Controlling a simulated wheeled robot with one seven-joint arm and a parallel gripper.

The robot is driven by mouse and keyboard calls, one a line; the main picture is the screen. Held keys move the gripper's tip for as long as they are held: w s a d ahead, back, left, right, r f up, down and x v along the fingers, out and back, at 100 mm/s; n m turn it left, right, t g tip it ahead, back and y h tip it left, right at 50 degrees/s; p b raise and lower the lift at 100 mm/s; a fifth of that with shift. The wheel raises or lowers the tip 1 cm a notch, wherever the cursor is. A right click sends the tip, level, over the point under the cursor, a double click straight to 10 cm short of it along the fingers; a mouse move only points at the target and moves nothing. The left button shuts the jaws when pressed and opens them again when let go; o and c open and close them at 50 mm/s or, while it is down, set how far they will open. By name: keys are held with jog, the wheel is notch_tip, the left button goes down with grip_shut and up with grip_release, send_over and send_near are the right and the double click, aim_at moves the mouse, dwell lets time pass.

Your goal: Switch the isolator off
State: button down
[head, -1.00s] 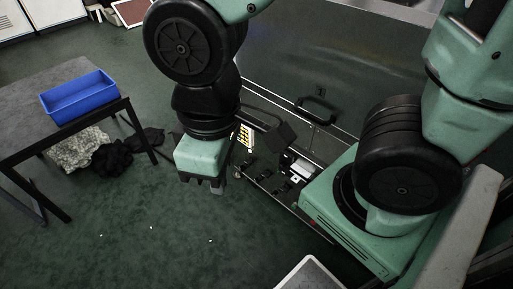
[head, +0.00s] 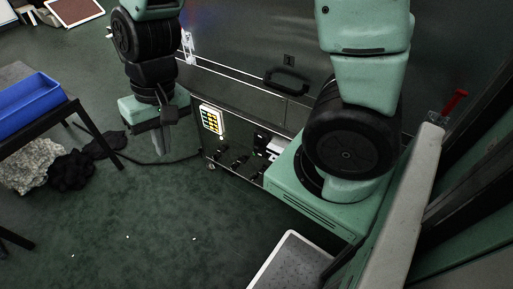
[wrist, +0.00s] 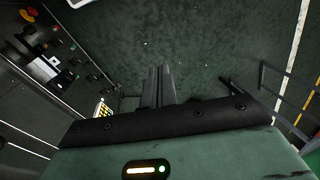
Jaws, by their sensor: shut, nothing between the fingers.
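The long low machine panel (head: 228,150) runs across the middle of the head view, with several dark switches on it. In the wrist view a red knob on yellow (wrist: 27,14) sits at the upper left end of that panel; it may be the isolator, but its setting is too small to read. A red handle (head: 455,103) also shows at the right of the head view; I cannot tell what it works. My gripper (head: 161,148) points down over open floor, left of the panel and apart from it. Its fingers (wrist: 159,75) are together and empty in the wrist view.
A lit yellow-green grid (head: 212,120) is at the panel's left end. A black bar handle (head: 286,82) stands out from the metal cover above. A table with a blue bin (head: 28,103) and dark and pale cloth heaps are at left.

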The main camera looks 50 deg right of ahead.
jog(key=w+d+f+m+h+b, duration=0.1)
jog(key=w+d+f+m+b, duration=0.2)
jog(key=d+f, duration=0.4)
jog(key=w+d+f+m+b, duration=0.1)
jog(key=w+d+f+m, duration=0.35)
jog(key=d+f, duration=0.2)
jog(key=m+h+b, duration=0.4)
jog(key=m, duration=0.4)
send_over(258, 145)
jog(key=a, duration=0.3)
jog(key=a+f+x, duration=0.1)
jog(key=a+x, duration=0.2)
jog(key=x, duration=0.9)
jog(key=shift+s+r, duration=0.25)
jog(key=shift+r, duration=0.1)
jog(key=b+x, duration=0.4)
jog(key=x, duration=0.6)
jog(key=shift+d+b, duration=0.1)
jog(key=shift+b, duration=0.25)
